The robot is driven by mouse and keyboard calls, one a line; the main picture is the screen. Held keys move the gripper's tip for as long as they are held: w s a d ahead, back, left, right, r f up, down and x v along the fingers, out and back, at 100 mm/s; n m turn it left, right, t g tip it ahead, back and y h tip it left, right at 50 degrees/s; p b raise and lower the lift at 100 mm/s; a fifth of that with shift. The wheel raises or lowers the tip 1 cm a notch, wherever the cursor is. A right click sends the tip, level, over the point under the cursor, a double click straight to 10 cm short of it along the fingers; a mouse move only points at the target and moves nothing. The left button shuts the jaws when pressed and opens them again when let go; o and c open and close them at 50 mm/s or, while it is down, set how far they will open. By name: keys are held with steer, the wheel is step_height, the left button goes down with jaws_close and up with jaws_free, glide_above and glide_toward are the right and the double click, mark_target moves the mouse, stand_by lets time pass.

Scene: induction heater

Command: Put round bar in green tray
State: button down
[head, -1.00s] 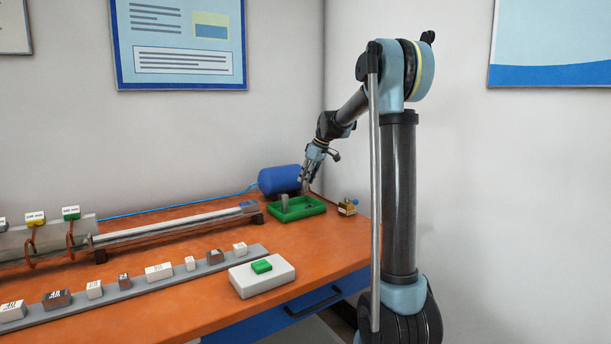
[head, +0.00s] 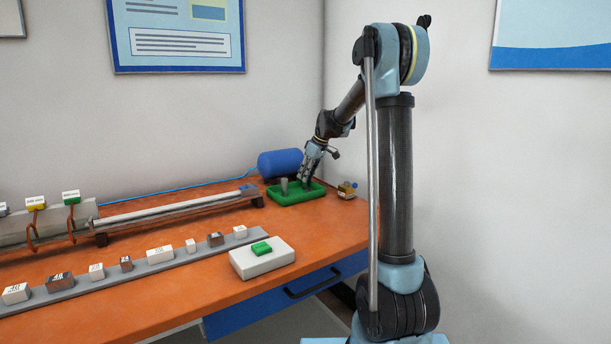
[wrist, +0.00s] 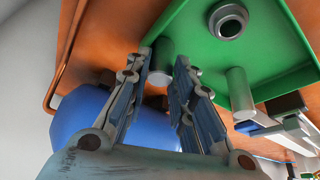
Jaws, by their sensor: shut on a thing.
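The green tray (head: 318,194) stands at the far right corner of the orange table. My gripper (head: 303,182) reaches down into it from above. In the wrist view my gripper (wrist: 164,58) is shut on a grey cylinder, the round bar (wrist: 160,64), which is between the fingertips against the green tray (wrist: 190,42). I cannot tell whether its end touches the tray floor. In the head view the fingers hide most of the bar. A second grey cylinder (wrist: 240,95) stands in the tray, and it also shows in the head view (head: 284,186). A hollow ring-shaped piece (wrist: 229,22) is also in the tray.
A blue cylinder (head: 280,163) lies behind the tray. A small brass-coloured device (head: 347,190) stands to its right. A long metal rail (head: 170,208) ends left of the tray. A white box with a green button (head: 262,257) is nearer the front.

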steer(key=c, duration=1.3)
jaws_free()
steer(key=v, duration=1.2)
